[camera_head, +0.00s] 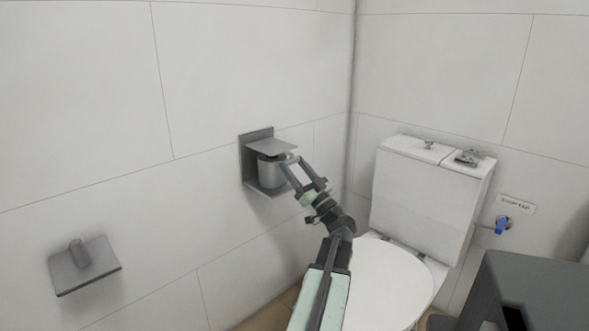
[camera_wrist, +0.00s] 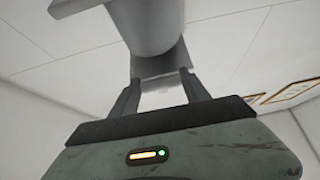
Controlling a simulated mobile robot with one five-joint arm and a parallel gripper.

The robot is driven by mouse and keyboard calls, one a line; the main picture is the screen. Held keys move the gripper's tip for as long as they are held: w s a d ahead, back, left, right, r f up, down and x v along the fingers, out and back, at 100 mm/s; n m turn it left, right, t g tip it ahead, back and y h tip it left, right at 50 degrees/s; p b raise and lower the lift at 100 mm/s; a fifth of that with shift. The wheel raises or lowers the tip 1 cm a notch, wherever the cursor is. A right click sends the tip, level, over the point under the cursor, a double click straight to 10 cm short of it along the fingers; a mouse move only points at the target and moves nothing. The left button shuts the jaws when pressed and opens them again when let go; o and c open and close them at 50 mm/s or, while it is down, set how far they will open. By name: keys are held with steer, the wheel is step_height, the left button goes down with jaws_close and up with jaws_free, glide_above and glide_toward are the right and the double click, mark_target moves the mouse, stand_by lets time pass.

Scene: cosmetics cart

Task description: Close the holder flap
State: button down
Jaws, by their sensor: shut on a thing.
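The grey holder (camera_head: 248,163) is fixed to the left wall. Its flat flap (camera_head: 271,146) sticks out above a grey roll (camera_head: 269,172), with a gap between them. In the wrist view, the rounded grey body of the roll (camera_wrist: 150,25) fills the top middle. My gripper (camera_head: 290,160) reaches in from the right, just below the flap's right edge.
A white toilet (camera_head: 425,200) stands right of the holder, its closed lid (camera_head: 395,285) beside my arm. A second grey wall fixture (camera_head: 90,265) is at lower left. A blue stop tap (camera_head: 502,225) and a dark grey unit (camera_head: 530,290) are at right.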

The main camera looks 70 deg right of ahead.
steer(key=shift+w+a+f, duration=0.15)
steer(key=shift+w+f, duration=0.05)
steer(key=shift+w, duration=0.05)
steer(key=c, duration=0.5)
jaws_free()
steer(key=shift+s, duration=0.1)
steer(key=b+v, duration=0.4)
steer(key=v, duration=0.3)
steer(key=shift+s+f, duration=0.15)
steer(key=shift+s, duration=0.15)
